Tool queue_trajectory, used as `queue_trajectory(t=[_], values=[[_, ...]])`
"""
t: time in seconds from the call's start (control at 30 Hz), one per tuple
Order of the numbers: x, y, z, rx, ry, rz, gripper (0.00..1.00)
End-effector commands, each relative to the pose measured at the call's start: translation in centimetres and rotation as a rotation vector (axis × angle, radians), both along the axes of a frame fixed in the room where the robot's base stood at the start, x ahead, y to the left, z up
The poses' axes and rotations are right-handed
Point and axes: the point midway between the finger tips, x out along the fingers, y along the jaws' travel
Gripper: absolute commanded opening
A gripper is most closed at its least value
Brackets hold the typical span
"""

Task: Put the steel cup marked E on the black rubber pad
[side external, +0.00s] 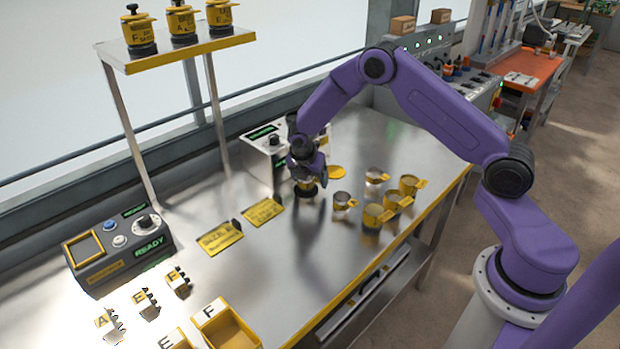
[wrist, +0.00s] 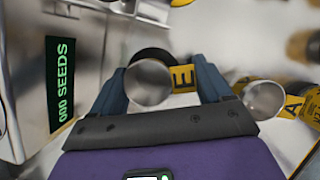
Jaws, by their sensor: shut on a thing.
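My gripper (side external: 307,177) points down beside the seeder box at the middle of the steel table. In the wrist view my gripper (wrist: 163,88) is shut on the steel cup marked E (wrist: 150,83), with its round mouth and yellow E tag (wrist: 183,78) between the fingers. A black round rim, which looks like the black rubber pad (wrist: 152,54), shows just beyond the cup. In the side view a dark disc (side external: 306,191) shows under the gripper. The cup is mostly hidden there, and I cannot tell whether it touches the pad.
The seeder box (side external: 265,150) with its "000 SEEDS" display (wrist: 61,80) stands close on the left. Several other cups with yellow tags stand to the right, one steel cup (wrist: 264,99) being near the right finger. A yellow disc (side external: 337,172) lies behind. Yellow plates (side external: 220,238) lie front-left.

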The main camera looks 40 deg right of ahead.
Motion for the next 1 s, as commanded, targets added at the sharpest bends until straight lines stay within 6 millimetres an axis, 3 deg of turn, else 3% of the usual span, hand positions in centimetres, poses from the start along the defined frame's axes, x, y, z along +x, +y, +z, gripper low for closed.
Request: queue_trajectory(t=[0.4,0.43,0.5,0.77,1.0], values=[[0.0,0.0,-0.5,-0.001,-0.001,0.0,0.47],[0.0,0.0,-0.5,-0.001,-0.001,0.0,0.81],[0.0,0.0,-0.5,0.0,-0.002,0.001,1.0],[0.0,0.0,-0.4,0.0,-0.002,0.0,1.0],[-0.2,0.9,2.0,0.001,-0.004,0.003,1.0]])
